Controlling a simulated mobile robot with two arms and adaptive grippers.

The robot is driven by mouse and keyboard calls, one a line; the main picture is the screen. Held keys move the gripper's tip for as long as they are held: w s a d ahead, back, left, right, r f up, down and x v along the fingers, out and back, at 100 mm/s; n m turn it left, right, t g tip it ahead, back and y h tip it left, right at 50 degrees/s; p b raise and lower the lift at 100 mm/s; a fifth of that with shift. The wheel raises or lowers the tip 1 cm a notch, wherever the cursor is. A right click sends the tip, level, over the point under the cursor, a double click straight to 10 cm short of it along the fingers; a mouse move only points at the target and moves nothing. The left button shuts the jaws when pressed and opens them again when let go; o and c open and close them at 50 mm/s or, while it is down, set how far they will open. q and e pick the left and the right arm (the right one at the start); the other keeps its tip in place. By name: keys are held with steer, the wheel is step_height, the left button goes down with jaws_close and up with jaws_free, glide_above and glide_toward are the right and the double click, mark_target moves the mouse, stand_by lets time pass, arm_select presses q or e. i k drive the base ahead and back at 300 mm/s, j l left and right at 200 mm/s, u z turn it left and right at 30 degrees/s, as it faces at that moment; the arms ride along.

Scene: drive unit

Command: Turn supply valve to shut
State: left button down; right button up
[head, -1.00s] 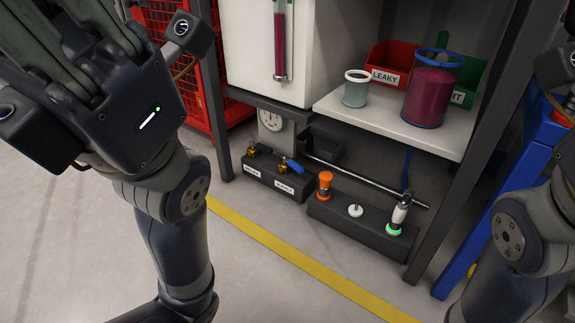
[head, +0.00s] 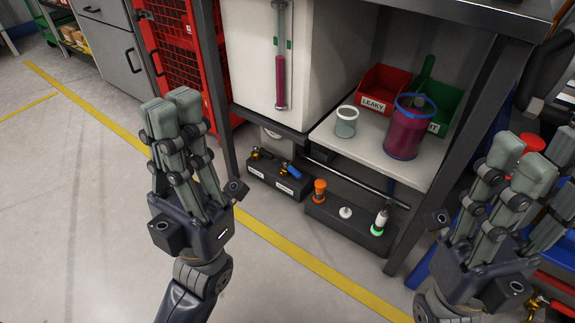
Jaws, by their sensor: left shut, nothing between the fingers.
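The supply valve (head: 291,171) has a blue lever and a brass body. It sits at the right end of a low black block (head: 272,181) under the bench. Its lever slants down to the right in the picture. A second brass valve (head: 257,154) sits at the block's left end. The small labels on the block are hard to read now. My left gripper (head: 172,101) is shut and empty, left of the block and apart from it, fingers pointing up in the picture. My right gripper (head: 518,163) is at the right edge, far from the valve; its finger gap is unclear.
A gauge (head: 271,133) is partly hidden above the block. A second black block (head: 337,222) holds an orange-capped part, a white knob and a green-lit part. The bench leg (head: 216,100) stands left of the valves. Floor is clear around the yellow line (head: 290,255).

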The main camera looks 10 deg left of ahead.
mark_target(291, 169)
steer(key=i+j+z, duration=0.1)
steer(key=i+j, duration=0.4)
steer(key=i+j+z, duration=0.1)
steer(key=i+j, duration=0.4)
steer(key=j, duration=0.3)
